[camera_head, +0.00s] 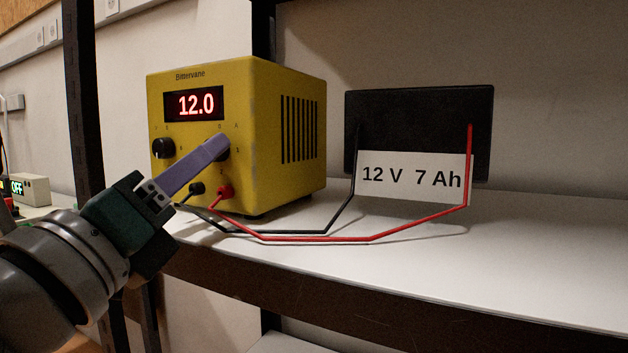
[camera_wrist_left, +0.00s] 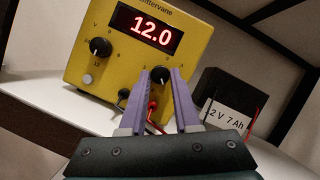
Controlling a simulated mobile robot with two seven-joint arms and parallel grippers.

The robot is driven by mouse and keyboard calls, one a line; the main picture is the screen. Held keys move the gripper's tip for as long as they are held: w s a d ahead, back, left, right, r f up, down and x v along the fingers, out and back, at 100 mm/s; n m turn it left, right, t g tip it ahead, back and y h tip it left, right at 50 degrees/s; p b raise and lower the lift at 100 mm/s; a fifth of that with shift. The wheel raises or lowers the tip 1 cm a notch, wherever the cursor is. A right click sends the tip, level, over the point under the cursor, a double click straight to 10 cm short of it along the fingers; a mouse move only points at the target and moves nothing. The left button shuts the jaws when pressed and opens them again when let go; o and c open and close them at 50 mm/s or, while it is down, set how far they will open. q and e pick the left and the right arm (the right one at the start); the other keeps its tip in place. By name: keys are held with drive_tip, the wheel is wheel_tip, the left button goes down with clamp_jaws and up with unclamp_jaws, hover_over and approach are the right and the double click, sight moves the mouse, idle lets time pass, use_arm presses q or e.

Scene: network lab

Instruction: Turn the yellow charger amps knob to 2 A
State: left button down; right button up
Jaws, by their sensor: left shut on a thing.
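The yellow charger (camera_head: 297,178) stands on the white shelf, its red display reading 12.0. It also shows in the left wrist view (camera_wrist_left: 85,75). Its right-hand black knob, the amps knob (camera_wrist_left: 160,75), sits below the display; its pointer setting is too small to read. My left gripper (camera_head: 221,143) reaches up from lower left, its purple fingers at this knob. In the left wrist view the fingertips (camera_wrist_left: 166,74) are on either side of the knob, shut on it. In the head view the fingers cover most of the knob. My right gripper is out of view.
The left knob (camera_head: 163,148) is close by on the same panel. Black and red leads (camera_head: 330,239) run along the shelf to a black battery (camera_head: 419,119) labelled 12 V 7 Ah. A dark rack post (camera_head: 84,95) stands left. The shelf's front right is clear.

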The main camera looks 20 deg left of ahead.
use_arm(q)
drive_tip(key=m+h+b, duration=0.1)
drive_tip(key=m+h, duration=0.1)
drive_tip(key=m, duration=0.1)
drive_tip(key=m+h+b, duration=0.1)
drive_tip(key=m+h, duration=0.1)
drive_tip(key=m, duration=0.1)
drive_tip(key=shift+a+f+m, duration=0.2)
drive_tip(key=shift+m, duration=0.2)
drive_tip(key=shift+a+r+m+g+h+b, duration=0.15)
drive_tip(key=shift+m+h+b, duration=0.25)
drive_tip(key=shift+m+h, duration=0.7)
drive_tip(key=shift+f+m+g+h+b, duration=0.15)
drive_tip(key=shift+m+h+b, duration=0.25)
drive_tip(key=shift+m, duration=1.3)
drive_tip(key=shift+r, duration=0.1)
drive_tip(key=c, duration=0.6)
unclamp_jaws()
drive_tip(key=shift+b+v, duration=2.15)
drive_tip(key=shift+v, duration=2.75)
